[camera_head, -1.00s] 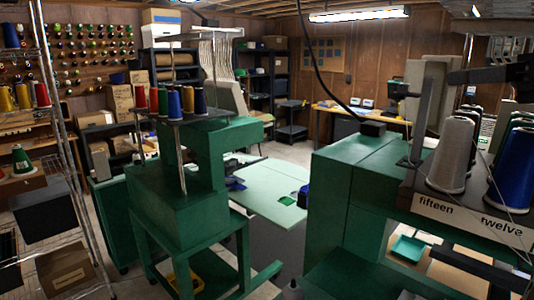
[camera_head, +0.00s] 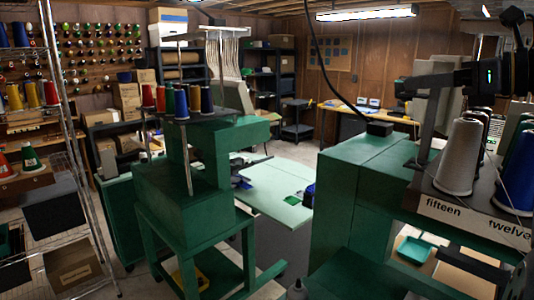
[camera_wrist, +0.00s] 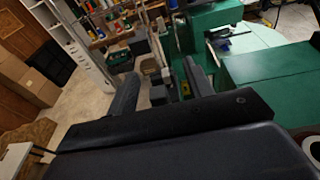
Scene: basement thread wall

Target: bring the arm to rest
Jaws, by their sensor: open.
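My gripper (camera_wrist: 160,72) shows in the wrist view with its two dark fingers spread apart. Nothing is between them. In the head view my black arm (camera_head: 489,76) with a small lit mark reaches in from the right edge at the upper right. It extends leftward above the spools on the right green machine (camera_head: 365,190). The fingertips are hard to make out there against the dark parts behind.
A grey cone (camera_head: 460,158) and a blue cone (camera_head: 520,175) stand below my arm on a rack labelled "fifteen" and "twelve". Another green machine (camera_head: 185,180) with spools stands left of centre. A wire shelf (camera_head: 75,150) is at far left. Floor shows between them.

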